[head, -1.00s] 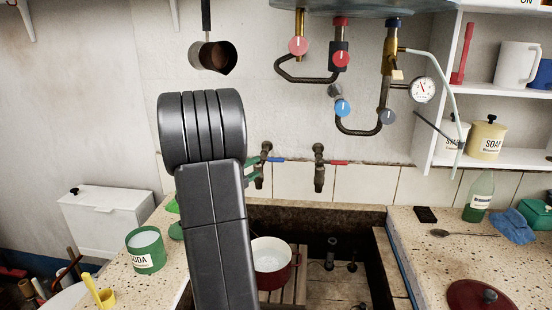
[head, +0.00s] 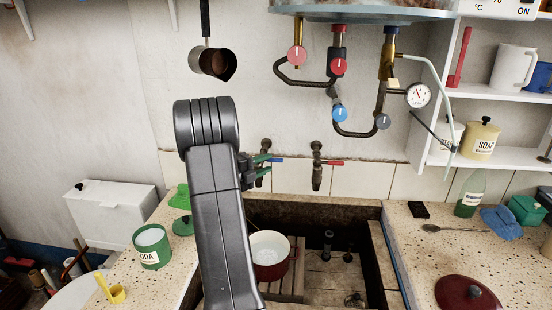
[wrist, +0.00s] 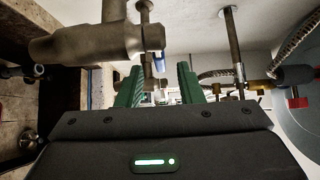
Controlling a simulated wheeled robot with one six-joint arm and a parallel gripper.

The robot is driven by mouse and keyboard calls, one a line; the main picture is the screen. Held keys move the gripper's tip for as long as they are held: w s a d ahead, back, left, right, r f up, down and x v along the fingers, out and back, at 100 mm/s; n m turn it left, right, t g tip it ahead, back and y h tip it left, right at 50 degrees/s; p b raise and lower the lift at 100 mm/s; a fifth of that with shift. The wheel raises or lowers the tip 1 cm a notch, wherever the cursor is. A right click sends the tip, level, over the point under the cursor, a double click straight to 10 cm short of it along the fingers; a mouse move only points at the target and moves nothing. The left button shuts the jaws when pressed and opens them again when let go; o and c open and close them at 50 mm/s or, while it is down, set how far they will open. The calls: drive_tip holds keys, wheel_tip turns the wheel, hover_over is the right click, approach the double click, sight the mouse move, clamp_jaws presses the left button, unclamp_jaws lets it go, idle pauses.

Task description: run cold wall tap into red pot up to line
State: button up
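The cold wall tap (head: 263,178), with a blue lever (head: 277,160), is on the tiled wall above the trough, left of a red-levered tap (head: 317,170). My gripper (head: 262,158) is at the cold tap, its green fingers beside the lever. In the wrist view my gripper (wrist: 160,84) is open, with a gap between its fingers and a blue piece (wrist: 161,63) showing just beyond it; I cannot tell whether they touch. The red pot (head: 290,265), white inside, stands on slats in the trough, partly behind my arm. Its line and any water cannot be made out.
The stone trough (head: 340,206) has a wooden slatted rack (head: 298,285). Heater pipes with red and blue knobs (head: 340,114) hang above right. A green soda tin (head: 152,252) stands on the left counter.

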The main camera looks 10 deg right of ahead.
sight(273, 161)
drive_tip(key=x, duration=0.5)
drive_tip(key=shift+p, duration=0.3)
clamp_jaws()
